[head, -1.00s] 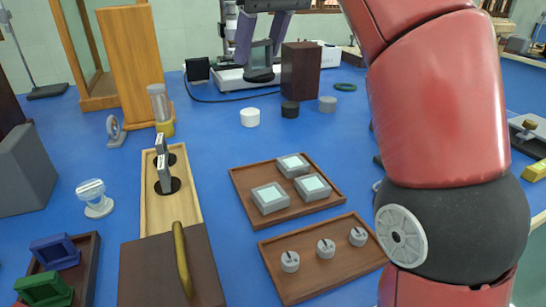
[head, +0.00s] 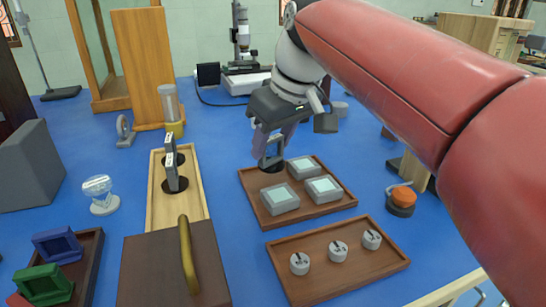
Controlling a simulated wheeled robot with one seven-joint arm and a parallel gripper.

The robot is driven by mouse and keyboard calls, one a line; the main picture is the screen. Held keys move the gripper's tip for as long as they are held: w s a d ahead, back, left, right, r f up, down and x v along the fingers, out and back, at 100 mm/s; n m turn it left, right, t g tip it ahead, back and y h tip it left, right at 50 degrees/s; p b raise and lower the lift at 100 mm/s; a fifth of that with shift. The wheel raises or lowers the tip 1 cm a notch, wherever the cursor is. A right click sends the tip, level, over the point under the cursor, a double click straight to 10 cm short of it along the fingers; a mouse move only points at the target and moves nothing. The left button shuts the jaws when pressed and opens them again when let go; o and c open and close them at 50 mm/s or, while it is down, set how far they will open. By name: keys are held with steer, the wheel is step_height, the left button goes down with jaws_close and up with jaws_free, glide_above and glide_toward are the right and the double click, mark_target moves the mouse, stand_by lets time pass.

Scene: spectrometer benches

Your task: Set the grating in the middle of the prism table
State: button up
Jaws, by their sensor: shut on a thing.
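My gripper (head: 272,128) is shut on the grating (head: 270,152), a small upright dark frame with an open-looking window and a round black base. It is in the middle of the head view, just behind the back edge of the tray of square pieces as seen here. I cannot tell how high the base is above the bench. The grating is partly hidden by the fingers. I cannot pick out the prism table for certain; the arm covers much of the right side.
A brown tray (head: 246,188) holds several grey square pieces; another tray (head: 283,277) holds small round knobs. An open wooden case (head: 158,206) holds labelled upright plates. An orange-topped round piece (head: 402,196) is at right. Blue bench (head: 222,130) is clear left of the gripper.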

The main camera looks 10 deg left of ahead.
mark_target(274, 152)
steer(key=shift+f, duration=1.4)
steer(key=shift+f+b, duration=0.2)
steer(key=shift+b, duration=0.15)
steer(key=o, duration=1.1)
